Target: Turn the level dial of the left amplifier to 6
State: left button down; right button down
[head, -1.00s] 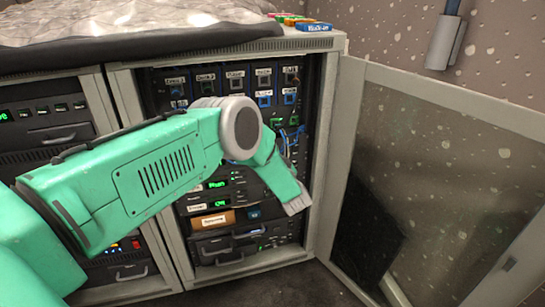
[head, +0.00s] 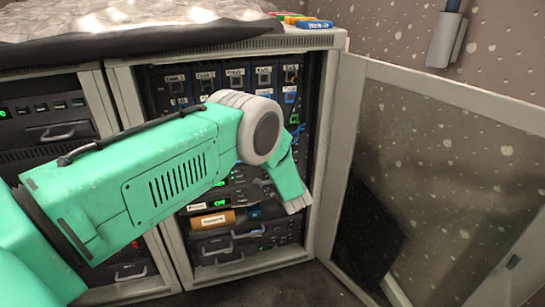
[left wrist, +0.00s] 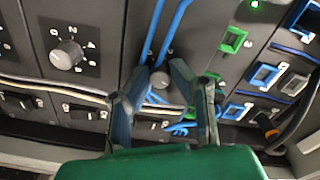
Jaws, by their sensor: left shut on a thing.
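In the left wrist view my left gripper (left wrist: 160,82) is shut on a small grey dial knob (left wrist: 159,80), with one finger on each side. The fingers and blue cables hide much of this dial's face, and its setting cannot be read. Another grey dial (left wrist: 67,55) with a white numbered scale stands uncovered to the left on a dark panel. In the head view my green left arm reaches into the open rack (head: 328,120), and its fingers are hidden. My right gripper is not in view.
Blue cables (left wrist: 170,25) run down close to the held dial. Green sockets (left wrist: 233,40) and blue sockets (left wrist: 265,75) lie to its right. In the head view the rack's glass door (head: 450,170) stands open at right. A brown labelled item (head: 212,221) sits low in the rack.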

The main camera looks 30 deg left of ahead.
pick_arm(q)
jog(key=shift+s+d+f+m, duration=0.2)
jog(key=shift+f+m, duration=0.25)
jog(key=shift+m, duration=0.25)
jog(key=shift+w, duration=0.1)
jog(key=c, duration=1.4)
grip_release()
jog(key=shift+c, duration=0.2)
jog(key=v, duration=1.2)
jog(key=shift+r, duration=0.15)
jog(key=shift+w, duration=0.1)
